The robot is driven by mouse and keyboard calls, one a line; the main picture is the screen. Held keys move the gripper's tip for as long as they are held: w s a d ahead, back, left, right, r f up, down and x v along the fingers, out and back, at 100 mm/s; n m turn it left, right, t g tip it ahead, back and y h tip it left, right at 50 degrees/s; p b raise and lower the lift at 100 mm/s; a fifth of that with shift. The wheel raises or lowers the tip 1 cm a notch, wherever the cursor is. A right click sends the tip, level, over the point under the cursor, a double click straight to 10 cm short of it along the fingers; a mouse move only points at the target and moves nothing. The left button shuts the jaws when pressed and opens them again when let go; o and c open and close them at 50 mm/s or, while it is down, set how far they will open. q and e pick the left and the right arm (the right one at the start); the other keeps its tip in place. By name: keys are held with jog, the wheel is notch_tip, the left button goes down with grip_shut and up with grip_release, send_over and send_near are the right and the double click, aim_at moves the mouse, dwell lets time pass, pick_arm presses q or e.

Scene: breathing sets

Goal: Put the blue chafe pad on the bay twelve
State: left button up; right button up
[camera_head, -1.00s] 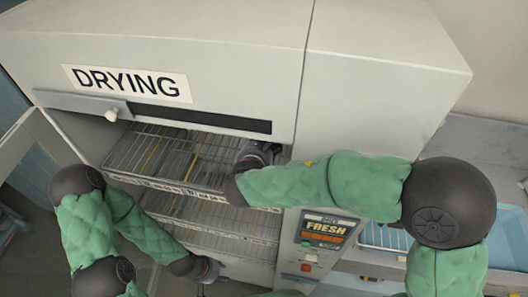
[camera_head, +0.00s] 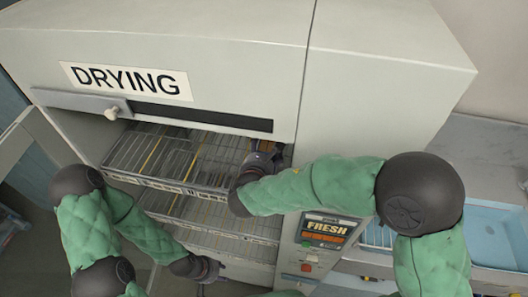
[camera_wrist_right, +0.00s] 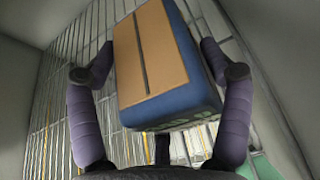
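The blue chafe pad (camera_wrist_right: 182,112), a thick blue block with a tan face split by a dark line, sits slightly tilted between the fingers of my right gripper (camera_wrist_right: 158,52) in the right wrist view. Both fingertips appear to press its sides. In the head view my right gripper (camera_head: 265,158) is inside the drying cabinet, at the right end of the upper wire rack (camera_head: 165,160); the pad is hidden there. Bay markings on the rack's front edge are too small to read, so I cannot pick out bay twelve. My left gripper (camera_head: 208,268) is low before the lower shelves, its fingers unclear.
The cabinet (camera_head: 215,55) has a DRYING label and a raised front panel above the opening. A lower wire rack (camera_head: 215,215) lies beneath. A control panel (camera_head: 322,240) marked FRESH is to the right. A blue basin (camera_head: 495,235) lies farther right.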

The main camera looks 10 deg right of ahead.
jog(key=shift+o, duration=0.7)
jog(key=shift+r, duration=0.1)
jog(key=shift+r, duration=0.15)
jog(key=v, duration=1.2)
jog(key=shift+p, duration=0.35)
